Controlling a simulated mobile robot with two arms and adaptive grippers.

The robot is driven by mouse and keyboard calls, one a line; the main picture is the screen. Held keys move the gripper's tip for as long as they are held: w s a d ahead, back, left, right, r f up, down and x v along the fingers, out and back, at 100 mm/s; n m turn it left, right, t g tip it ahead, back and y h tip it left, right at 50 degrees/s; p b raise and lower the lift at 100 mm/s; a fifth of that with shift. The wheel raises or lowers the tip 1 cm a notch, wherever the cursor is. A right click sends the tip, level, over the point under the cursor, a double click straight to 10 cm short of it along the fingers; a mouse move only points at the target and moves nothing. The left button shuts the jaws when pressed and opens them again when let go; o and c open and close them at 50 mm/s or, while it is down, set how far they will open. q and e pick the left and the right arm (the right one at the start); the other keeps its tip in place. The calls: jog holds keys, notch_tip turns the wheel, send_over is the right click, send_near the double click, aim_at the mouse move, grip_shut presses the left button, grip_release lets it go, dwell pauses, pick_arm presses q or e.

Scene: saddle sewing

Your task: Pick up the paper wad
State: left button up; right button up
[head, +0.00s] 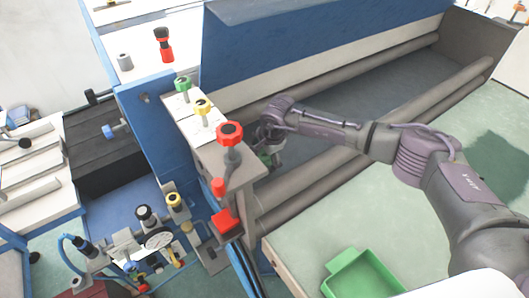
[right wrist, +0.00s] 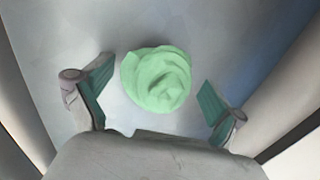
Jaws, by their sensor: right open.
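The paper wad (right wrist: 157,80) is a crumpled light green ball in the right wrist view. It lies on a grey surface, ahead of and between the two fingers of my right gripper (right wrist: 155,98). The fingers are spread wide with green pads, and neither touches the wad. In the head view my right gripper (head: 270,155) reaches down into the grey trough of the machine, beside its left end. The wad cannot be made out in the head view. My left gripper does not show.
Grey rollers (head: 340,170) run along both sides of the trough. A post with a red knob (head: 229,134) stands close left of my right gripper, with yellow (head: 202,106) and green (head: 183,84) knobs behind. A green tray (head: 362,275) sits on the pale table at the front.

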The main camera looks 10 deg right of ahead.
jog(key=c, duration=1.1)
